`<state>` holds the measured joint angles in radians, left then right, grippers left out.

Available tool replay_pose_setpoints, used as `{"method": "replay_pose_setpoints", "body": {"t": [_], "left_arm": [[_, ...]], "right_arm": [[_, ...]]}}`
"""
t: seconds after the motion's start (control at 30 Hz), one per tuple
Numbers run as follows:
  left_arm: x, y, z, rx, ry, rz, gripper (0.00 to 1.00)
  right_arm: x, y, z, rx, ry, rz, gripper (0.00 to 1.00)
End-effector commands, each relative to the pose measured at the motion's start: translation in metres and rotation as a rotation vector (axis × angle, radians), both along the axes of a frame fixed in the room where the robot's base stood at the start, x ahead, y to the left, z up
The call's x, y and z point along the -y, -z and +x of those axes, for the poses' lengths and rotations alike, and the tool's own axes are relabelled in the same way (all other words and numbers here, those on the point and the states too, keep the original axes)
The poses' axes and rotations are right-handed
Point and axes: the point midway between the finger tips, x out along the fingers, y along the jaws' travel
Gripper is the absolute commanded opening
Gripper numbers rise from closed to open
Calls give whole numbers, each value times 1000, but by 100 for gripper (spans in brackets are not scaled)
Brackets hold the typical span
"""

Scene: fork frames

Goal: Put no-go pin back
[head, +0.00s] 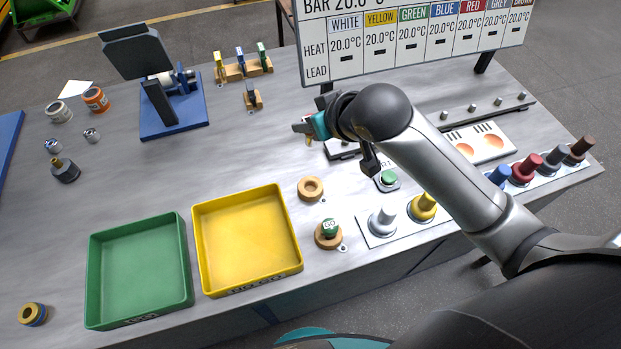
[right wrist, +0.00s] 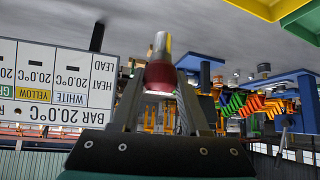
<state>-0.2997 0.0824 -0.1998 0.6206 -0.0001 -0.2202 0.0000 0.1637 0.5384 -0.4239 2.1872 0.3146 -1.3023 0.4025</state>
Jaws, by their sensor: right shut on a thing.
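My right gripper (head: 306,129) is over the middle of the bench. In the right wrist view its fingers are shut on a pin (right wrist: 160,62) with a red collar and a shiny metal end, which I take for the no-go pin. An empty wooden ring holder (head: 311,183) stands on the bench below the gripper. Nearer the front, a second wooden holder (head: 322,241) carries a green-topped pin marked GO (head: 330,226). My left gripper is not in view.
A yellow tray (head: 196,240) and a green tray (head: 90,275) stand at the front left. A green button (head: 389,178) lies beneath my right arm. A blue fixture (head: 185,118) is farther back.

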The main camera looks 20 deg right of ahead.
Motion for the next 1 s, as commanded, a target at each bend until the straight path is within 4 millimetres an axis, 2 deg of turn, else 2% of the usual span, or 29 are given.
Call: {"method": "replay_pose_setpoints", "body": {"t": [0.03, 0.1, 0.2, 0.27, 0.6, 0.7, 0.8, 1.0], "left_arm": [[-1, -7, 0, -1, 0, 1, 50], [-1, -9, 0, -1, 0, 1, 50], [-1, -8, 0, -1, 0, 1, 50], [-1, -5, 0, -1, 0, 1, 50], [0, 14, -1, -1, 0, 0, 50], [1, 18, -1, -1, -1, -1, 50], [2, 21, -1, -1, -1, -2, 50], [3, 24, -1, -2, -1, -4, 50]], "right_arm": [[0, -8, 2, 1, -7, -1, 0], [-1, -9, 4, 0, -14, 1, 0], [-1, -1, 4, -2, -18, 2, 0], [-1, 11, 4, -4, -18, 2, 0], [-1, 104, 3, -3, -18, 1, 0], [-1, 125, 4, -1, -18, 1, 0], [-1, 140, 4, 0, -18, 1, 0], [-1, 156, 4, 1, -18, 2, 0]]}}
